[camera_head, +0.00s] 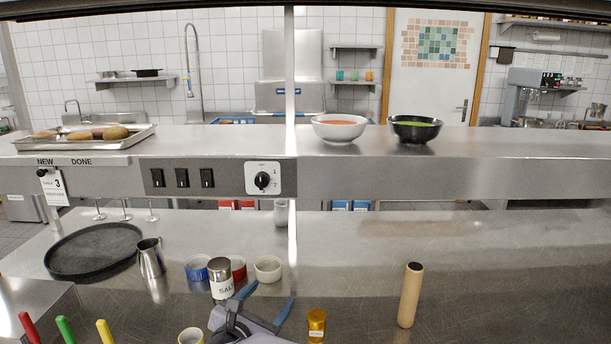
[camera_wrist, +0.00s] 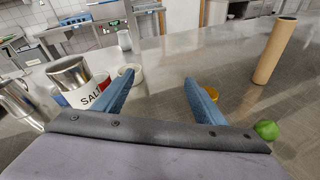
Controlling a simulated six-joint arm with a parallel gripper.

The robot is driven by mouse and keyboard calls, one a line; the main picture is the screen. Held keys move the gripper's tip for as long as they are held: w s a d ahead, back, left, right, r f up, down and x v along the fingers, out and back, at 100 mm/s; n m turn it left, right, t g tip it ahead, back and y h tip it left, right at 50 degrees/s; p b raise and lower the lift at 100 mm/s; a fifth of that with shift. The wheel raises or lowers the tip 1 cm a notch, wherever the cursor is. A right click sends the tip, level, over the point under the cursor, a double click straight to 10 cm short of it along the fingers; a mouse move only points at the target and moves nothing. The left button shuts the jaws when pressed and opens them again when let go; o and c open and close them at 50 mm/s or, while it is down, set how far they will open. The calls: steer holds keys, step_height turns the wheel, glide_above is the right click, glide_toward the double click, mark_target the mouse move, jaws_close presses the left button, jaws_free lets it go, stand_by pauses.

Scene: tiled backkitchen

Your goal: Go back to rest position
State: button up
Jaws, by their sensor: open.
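My gripper (camera_head: 266,306) is low over the steel counter (camera_head: 480,270), at the bottom middle of the head view. Its two blue fingers are spread apart, and they also show in the wrist view (camera_wrist: 157,82). Nothing is between the fingers. The salt shaker (camera_head: 221,280) stands just left of the gripper; it is large at the left in the wrist view (camera_wrist: 82,88). A small orange-yellow jar (camera_head: 317,325) stands just right of the gripper, mostly hidden behind the right finger in the wrist view.
A wooden roller (camera_head: 410,295) stands upright to the right. Small bowls, blue (camera_head: 197,268) and white (camera_head: 268,269), a metal jug (camera_head: 151,258) and a black tray (camera_head: 94,251) are at left. The shelf above holds a white bowl (camera_head: 339,132) and a black bowl (camera_head: 414,133).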

steer(key=s+d+f+m+g, duration=0.2)
steer(key=s+d+m+g, duration=0.1)
steer(key=d, duration=0.4)
steer(key=s+d+f+m+g+h+p, duration=0.1)
steer(key=s+d+f+m+g, duration=0.1)
steer(key=s+d+m+g, duration=0.2)
steer(key=s+d+f+m+g+h, duration=0.1)
steer(key=s+d+f+m+g, duration=0.2)
steer(key=d, duration=0.9)
steer(key=shift+s+d+m+p, duration=0.1)
steer(key=shift+s+m+p, duration=0.25)
steer(key=shift+s+m, duration=1.6)
steer(key=s+m+g, duration=0.1)
steer(key=s+m, duration=0.1)
steer(key=s+d+f+m+g, duration=0.1)
steer(key=s, duration=0.1)
steer(key=s+d+f+m+g+y, duration=0.1)
steer(key=s+m, duration=0.1)
steer(key=s, duration=0.1)
steer(key=shift+d+m+p, duration=0.25)
steer(key=shift+m+p, duration=0.1)
steer(key=s+a+f+m+g+y, duration=0.1)
steer(key=s+f+m+y, duration=0.2)
steer(key=s+m, duration=0.6)
steer(key=shift+a+m+g+y+b, duration=0.25)
steer(key=shift+m+g+y+b, duration=0.25)
steer(key=shift+y, duration=0.8)
